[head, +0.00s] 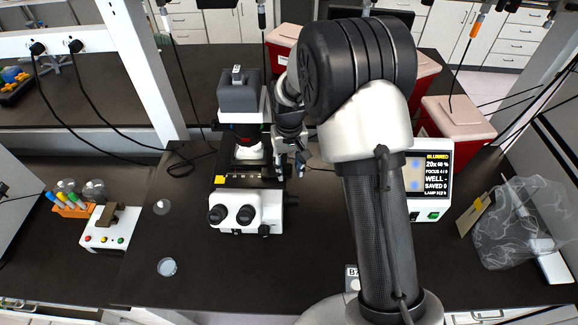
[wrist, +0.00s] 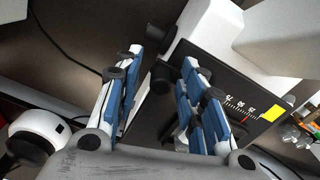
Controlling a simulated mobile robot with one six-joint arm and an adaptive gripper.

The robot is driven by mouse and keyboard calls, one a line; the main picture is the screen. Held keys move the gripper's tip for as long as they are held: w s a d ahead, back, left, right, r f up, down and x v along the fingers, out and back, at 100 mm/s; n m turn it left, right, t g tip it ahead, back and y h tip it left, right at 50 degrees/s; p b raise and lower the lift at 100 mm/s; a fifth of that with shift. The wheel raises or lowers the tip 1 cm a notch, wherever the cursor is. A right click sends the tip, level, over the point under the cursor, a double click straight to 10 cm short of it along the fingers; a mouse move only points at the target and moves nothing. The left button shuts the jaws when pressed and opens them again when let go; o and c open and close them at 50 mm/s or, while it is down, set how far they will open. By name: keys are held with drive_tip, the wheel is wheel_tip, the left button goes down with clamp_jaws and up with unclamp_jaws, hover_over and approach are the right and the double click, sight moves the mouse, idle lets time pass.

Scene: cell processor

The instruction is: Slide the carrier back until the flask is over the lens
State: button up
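The microscope (head: 247,203) stands on the dark bench in the head view, white with a black stage (head: 262,183). A yellow tag (head: 220,180) marks the stage's left front corner. In the wrist view the stage plate (wrist: 232,82) carries a printed scale with a red mark and the yellow tag (wrist: 271,114). My gripper (head: 290,170) is at the stage's right side. In the wrist view its blue-padded fingers (wrist: 160,100) are apart, with dark stage parts visible beyond the gap. I cannot tell whether they touch the carrier. I cannot make out the flask, the carrier's outline or the lens.
A screen (head: 427,180) right of my arm reads BLURRED, 20x, WELL -. A small dish (head: 167,267) and a bottle (head: 162,207) stand left of the microscope. A control box (head: 105,238) is farther left. A clear bag (head: 520,225) lies far right. The front bench is mostly bare.

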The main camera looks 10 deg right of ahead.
drive_tip(key=shift+r, duration=0.1)
wheel_tip(320, 180, up, 12)
idle(0.5)
idle(0.4)
